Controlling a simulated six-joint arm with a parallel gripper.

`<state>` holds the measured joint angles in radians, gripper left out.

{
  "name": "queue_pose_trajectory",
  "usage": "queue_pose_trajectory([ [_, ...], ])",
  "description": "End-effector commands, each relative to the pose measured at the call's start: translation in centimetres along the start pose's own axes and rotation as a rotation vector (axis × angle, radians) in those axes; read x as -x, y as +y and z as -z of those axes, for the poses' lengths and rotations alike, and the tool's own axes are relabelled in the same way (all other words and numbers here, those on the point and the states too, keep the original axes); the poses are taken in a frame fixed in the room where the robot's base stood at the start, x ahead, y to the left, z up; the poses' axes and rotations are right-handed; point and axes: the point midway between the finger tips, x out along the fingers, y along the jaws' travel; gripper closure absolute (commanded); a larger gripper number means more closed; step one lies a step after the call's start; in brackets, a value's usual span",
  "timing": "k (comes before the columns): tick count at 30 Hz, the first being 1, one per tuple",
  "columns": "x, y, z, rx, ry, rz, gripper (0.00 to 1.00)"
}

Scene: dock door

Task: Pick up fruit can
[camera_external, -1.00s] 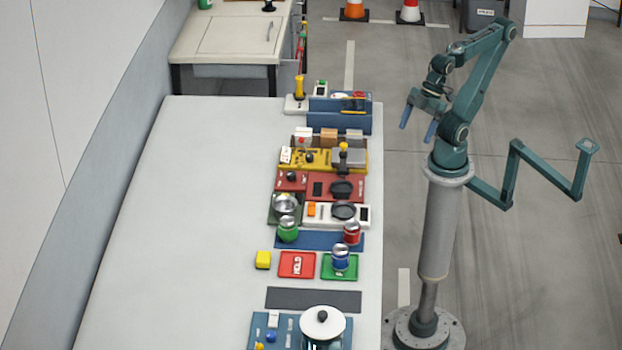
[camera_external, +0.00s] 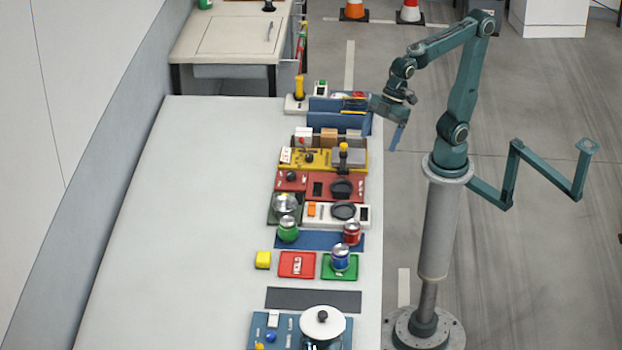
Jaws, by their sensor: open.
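Three cans stand on the table, and their labels are too small to read, so I cannot tell which is the fruit can. A green can (camera_external: 288,230) stands at the left of a dark blue mat, and a red can (camera_external: 352,234) stands at its right. A blue can (camera_external: 340,258) stands on a green tray (camera_external: 327,274). My gripper (camera_external: 384,122) is open and empty beyond the cans, near the table's right edge by the blue rack. One blue finger shows clearly; the other is hard to make out.
A blue rack (camera_external: 322,122) and yellow, red and white panels with small objects line the table's right side. The table's left side is clear.

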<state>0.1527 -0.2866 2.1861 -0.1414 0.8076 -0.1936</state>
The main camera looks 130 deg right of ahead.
Motion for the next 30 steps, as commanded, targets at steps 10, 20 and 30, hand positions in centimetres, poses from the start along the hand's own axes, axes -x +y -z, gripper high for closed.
queue_pose_trajectory([
  [10, -5.2, 4.2, 5.8, 0.074, -0.021, 0.039, 0.21],
  [20, -11.6, 8.9, 9.5, 0.136, -0.026, 0.082, 0.21],
  [30, -18.0, 13.3, 11.1, 0.187, -0.018, 0.123, 0.21],
])
